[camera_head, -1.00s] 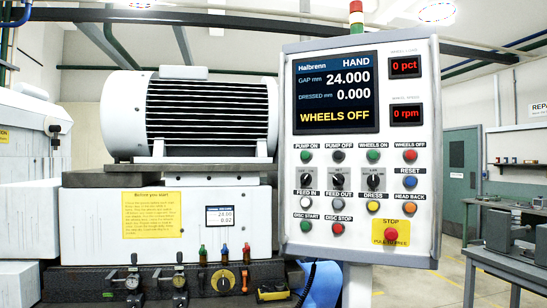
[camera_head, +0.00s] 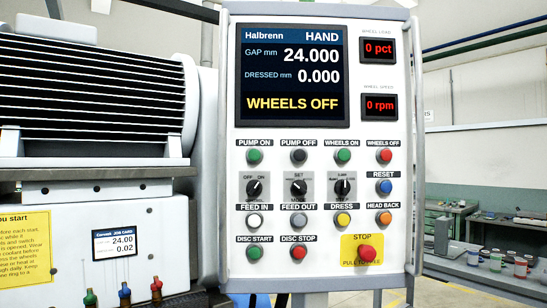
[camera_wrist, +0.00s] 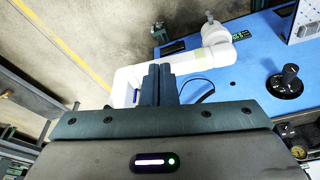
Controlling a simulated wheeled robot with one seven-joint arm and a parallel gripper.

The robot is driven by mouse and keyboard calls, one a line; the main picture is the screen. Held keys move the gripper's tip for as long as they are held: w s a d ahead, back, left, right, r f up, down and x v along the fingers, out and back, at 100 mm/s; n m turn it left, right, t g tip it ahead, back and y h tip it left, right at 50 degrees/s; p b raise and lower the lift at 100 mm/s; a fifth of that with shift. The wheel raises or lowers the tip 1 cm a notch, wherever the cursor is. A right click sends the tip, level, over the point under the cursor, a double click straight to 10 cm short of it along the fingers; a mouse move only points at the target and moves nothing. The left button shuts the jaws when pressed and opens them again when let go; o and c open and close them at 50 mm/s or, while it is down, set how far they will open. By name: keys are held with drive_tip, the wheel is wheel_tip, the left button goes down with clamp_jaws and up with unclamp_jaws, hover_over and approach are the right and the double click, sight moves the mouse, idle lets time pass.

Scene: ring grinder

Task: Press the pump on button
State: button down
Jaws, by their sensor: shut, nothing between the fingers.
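The PUMP ON button (camera_head: 254,156) is a round green button at the left end of the top button row, under its label on the white control panel (camera_head: 320,215). The black PUMP OFF button (camera_head: 299,156) is just to its right. The panel screen (camera_head: 293,75) reads HAND and WHEELS OFF. In the wrist view my gripper (camera_wrist: 158,72) has its two dark fingers together, with nothing between them. The gripper is outside the head view, and the panel buttons do not show in the wrist view.
The green WHEELS ON button (camera_head: 343,155) and red WHEELS OFF button (camera_head: 384,155) share the top row. A red STOP button (camera_head: 367,253) sits low right. A vertical rail (camera_head: 223,150) flanks the panel's left side, beside the grinder's finned motor (camera_head: 90,95).

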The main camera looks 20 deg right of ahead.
sight(259, 155)
drive_tip(key=shift+w+d, duration=0.1)
drive_tip(key=shift+w, duration=0.2)
drive_tip(key=w+a+r+m+t+y+p, duration=0.1)
drive_tip(key=w+r+m+y+p, duration=0.1)
drive_tip(key=w+r+m, duration=0.4)
drive_tip(key=w+a+r+m+t+y+p, duration=0.1)
drive_tip(key=w+a+r+t+y+p, duration=0.15)
drive_tip(key=r, duration=0.55)
drive_tip(key=w+d+r+m+t+y+p, duration=0.1)
drive_tip(key=w+r+m, duration=0.3)
drive_tip(key=r, duration=0.8)
drive_tip(key=w+d+r+m+t+y+p, duration=0.1)
drive_tip(key=w+r+m+t, duration=0.3)
drive_tip(key=r, duration=0.8)
drive_tip(key=w+d+r+m+t+y+p, duration=0.1)
drive_tip(key=w+r+m, duration=0.4)
drive_tip(key=r, duration=0.7)
drive_tip(key=shift+d+r+t+y+p, duration=0.2)
drive_tip(key=shift+d+t+y+p, duration=0.25)
drive_tip(key=shift+t+p, duration=0.7)
drive_tip(key=shift+w+d+p, duration=0.3)
drive_tip(key=shift+w+d, duration=0.05)
drive_tip(key=shift+w, duration=1.05)
drive_tip(key=shift+w+d+p, duration=0.35)
drive_tip(key=shift+w+d, duration=0.05)
drive_tip(key=shift+w, duration=1.05)
drive_tip(key=shift+w+d+p, duration=0.3)
drive_tip(key=shift+w+d, duration=0.05)
drive_tip(key=shift+w, duration=1.05)
